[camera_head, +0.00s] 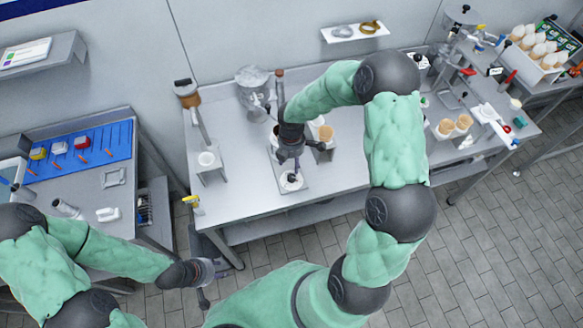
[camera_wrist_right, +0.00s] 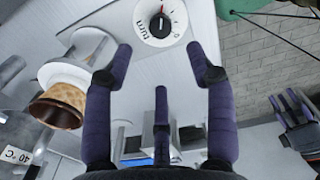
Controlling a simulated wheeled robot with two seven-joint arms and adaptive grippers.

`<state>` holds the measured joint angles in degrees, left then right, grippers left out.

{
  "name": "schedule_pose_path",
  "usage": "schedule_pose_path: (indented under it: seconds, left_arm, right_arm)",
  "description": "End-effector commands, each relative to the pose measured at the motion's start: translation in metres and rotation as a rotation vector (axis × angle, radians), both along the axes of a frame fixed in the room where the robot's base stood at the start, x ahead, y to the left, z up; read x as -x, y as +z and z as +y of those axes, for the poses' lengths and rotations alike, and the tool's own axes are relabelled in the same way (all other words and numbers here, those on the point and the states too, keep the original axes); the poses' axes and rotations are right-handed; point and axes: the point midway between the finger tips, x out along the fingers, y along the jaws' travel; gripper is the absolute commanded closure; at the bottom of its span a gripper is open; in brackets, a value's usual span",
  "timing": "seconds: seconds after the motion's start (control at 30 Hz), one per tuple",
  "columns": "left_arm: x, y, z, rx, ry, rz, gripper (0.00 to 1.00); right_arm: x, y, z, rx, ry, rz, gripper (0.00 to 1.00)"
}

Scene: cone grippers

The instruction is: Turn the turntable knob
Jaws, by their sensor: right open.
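The turntable knob (camera_head: 291,181) is a small dark knob on a round white dial on the bench. In the right wrist view the knob (camera_wrist_right: 160,24) has a red pointer and the word "turn" beside it. My right gripper (camera_head: 290,158) hangs just behind the dial in the head view. In the right wrist view its purple fingers (camera_wrist_right: 160,65) are spread and empty, and the dial shows past the tips, not between them. I see no contact with the knob. My left gripper (camera_head: 203,275) is off the bench's front left corner, its fingers spread, apparently empty.
A waffle cone (camera_head: 326,133) in a holder stands close beside my right gripper. More cones (camera_head: 455,124) and tools crowd the right. The bench front (camera_head: 245,200) left of the dial is clear.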

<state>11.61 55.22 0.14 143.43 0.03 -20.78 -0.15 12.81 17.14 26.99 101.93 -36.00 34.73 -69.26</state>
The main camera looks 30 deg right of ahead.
Motion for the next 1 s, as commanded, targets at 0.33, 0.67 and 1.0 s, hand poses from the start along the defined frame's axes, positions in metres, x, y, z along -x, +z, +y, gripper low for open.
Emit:
schedule_pose_path:
  seconds: [0.33,0.67,1.0]
  left_arm:
    - [0.0,0.0,0.0,0.0,0.0,0.0,0.6]
    - [0.0,0.0,0.0,0.0,0.0,0.0,0.6]
    - [0.0,0.0,0.0,0.0,0.0,0.0,0.6]
  right_arm:
    - [0.0,0.021,0.0,-0.001,0.0,0.0,0.44]
    - [0.0,0.02,0.0,-0.001,0.0,0.0,0.44]
    - [0.016,-0.012,0.029,-0.082,-0.149,0.023,0.44]
